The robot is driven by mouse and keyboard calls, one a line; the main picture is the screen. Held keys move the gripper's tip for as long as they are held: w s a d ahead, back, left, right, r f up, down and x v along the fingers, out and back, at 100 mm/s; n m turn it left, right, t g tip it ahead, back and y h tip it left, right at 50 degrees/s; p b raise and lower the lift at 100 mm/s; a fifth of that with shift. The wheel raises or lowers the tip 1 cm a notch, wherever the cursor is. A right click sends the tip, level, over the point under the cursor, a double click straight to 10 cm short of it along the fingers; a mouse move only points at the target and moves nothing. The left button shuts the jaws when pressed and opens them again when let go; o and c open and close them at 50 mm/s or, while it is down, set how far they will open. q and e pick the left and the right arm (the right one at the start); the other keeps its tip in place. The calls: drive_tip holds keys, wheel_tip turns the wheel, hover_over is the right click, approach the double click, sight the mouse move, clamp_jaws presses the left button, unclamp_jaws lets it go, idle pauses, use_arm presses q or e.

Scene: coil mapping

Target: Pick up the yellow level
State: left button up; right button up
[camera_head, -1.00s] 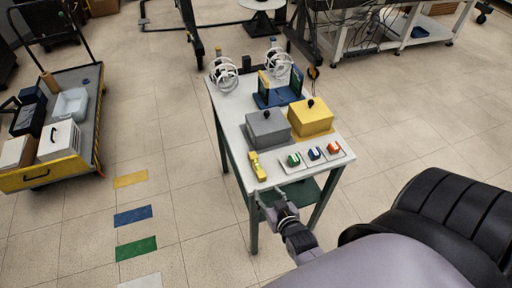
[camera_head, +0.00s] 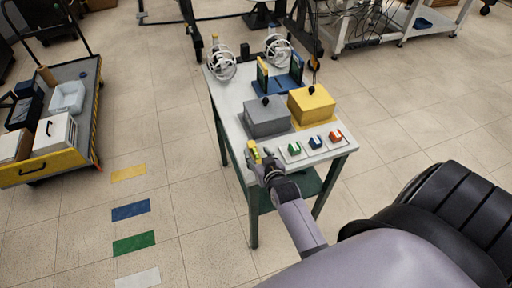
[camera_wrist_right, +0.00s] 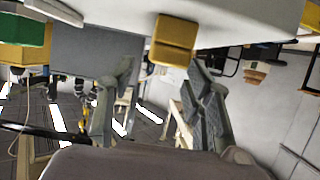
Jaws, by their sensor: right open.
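The yellow level (camera_head: 253,150) lies near the front left corner of the white table, left of the green block. My right gripper (camera_head: 262,168) is at the table's front edge, right by the near end of the level. In the right wrist view, the open gripper (camera_wrist_right: 161,70) has a finger on each side, and the level (camera_wrist_right: 173,40) shows between and just beyond the fingertips. I cannot tell whether a finger touches it. The gripper partly hides the level's near end in the head view. My left gripper is not in view.
Green, blue and red blocks on white plates (camera_head: 315,142) sit close right of the level. A grey box (camera_head: 266,117) and a yellow box (camera_head: 312,104) stand behind. A loaded cart (camera_head: 85,120) stands left, with clear floor between.

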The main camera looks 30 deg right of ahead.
sight(253, 148)
drive_tip(key=b+x, duration=0.3)
drive_tip(key=x, duration=0.1)
drive_tip(key=shift+w+f+b, duration=0.1)
drive_tip(key=shift+b, duration=0.3)
drive_tip(key=shift+w+d+f, duration=0.1)
drive_tip(key=shift+w+d, duration=0.1)
drive_tip(key=shift+w, duration=0.15)
drive_tip(key=shift+c, duration=0.3)
clamp_jaws()
